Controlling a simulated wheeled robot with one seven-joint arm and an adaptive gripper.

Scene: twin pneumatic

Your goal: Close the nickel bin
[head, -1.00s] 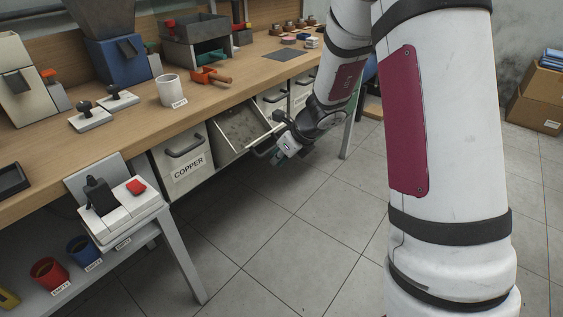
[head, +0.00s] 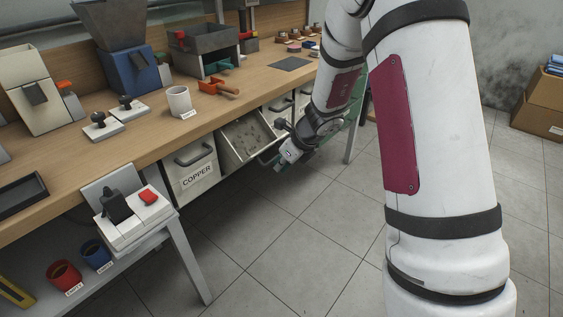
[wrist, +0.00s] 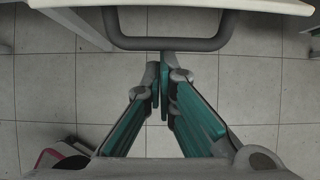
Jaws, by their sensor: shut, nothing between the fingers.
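An open bin (head: 246,139) is tilted out from under the workbench, right of the shut bin labelled COPPER (head: 197,176). No label shows on the open bin, so I cannot read whether it is the nickel one. Its inside is visible, with some small dark bits in it. My gripper (head: 281,164) is low in front of the open bin, close to its handle. In the wrist view a grey bar handle (wrist: 170,43) on a white front edge (wrist: 265,4) lies just beyond my gripper (wrist: 161,80). The fingers are shut and empty; I cannot tell whether they touch the handle.
More bins (head: 278,109) sit right of the open one, partly behind my arm. The wooden bench top (head: 225,112) holds a white mug (head: 179,101), a blue hopper machine (head: 137,72) and trays. A side stand (head: 136,220) is at the left front. The tiled floor (head: 290,235) is clear.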

